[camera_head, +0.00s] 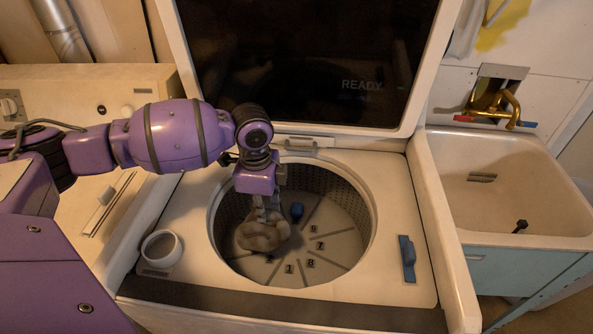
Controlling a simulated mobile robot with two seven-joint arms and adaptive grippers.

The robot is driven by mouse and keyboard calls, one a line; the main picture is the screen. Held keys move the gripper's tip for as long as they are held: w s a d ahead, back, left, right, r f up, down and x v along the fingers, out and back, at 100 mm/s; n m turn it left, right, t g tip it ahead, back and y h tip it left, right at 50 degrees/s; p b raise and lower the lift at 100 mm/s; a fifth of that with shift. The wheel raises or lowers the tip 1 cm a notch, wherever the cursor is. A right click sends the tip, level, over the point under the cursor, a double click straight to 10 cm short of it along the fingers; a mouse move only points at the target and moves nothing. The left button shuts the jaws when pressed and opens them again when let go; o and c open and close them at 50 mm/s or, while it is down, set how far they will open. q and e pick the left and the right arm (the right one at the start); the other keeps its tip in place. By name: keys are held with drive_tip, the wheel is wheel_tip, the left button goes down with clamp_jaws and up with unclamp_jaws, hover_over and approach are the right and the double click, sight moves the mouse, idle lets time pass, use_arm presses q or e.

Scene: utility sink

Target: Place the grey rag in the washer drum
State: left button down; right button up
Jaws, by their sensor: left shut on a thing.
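The grey rag (263,234) is a crumpled bundle inside the opening of the washer drum (335,247), over the left part of the drum floor. My left gripper (266,208) points down into the drum and is shut on the top of the rag. I cannot tell whether the rag touches the drum floor. The drum is round, with a perforated wall and a grey floor with dark ribs and marks. A small blue piece (297,210) stands near its middle. My right gripper is not in view.
The washer's dark lid (305,60) stands open behind the drum. A small round cup (161,248) sits on the washer top at left, and a blue handle (408,259) at right. A sink (500,190) with a brass faucet (493,108) stands to the right.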

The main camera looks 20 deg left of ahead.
sight(265, 228)
use_arm(q)
wheel_tip(265, 228, down, 8)
drive_tip(key=shift+f, duration=0.25)
drive_tip(key=shift+f, duration=0.1)
drive_tip(key=c, duration=1.6)
unclamp_jaws()
wheel_tip(265, 228, up, 12)
drive_tip(key=shift+s+r, duration=0.1)
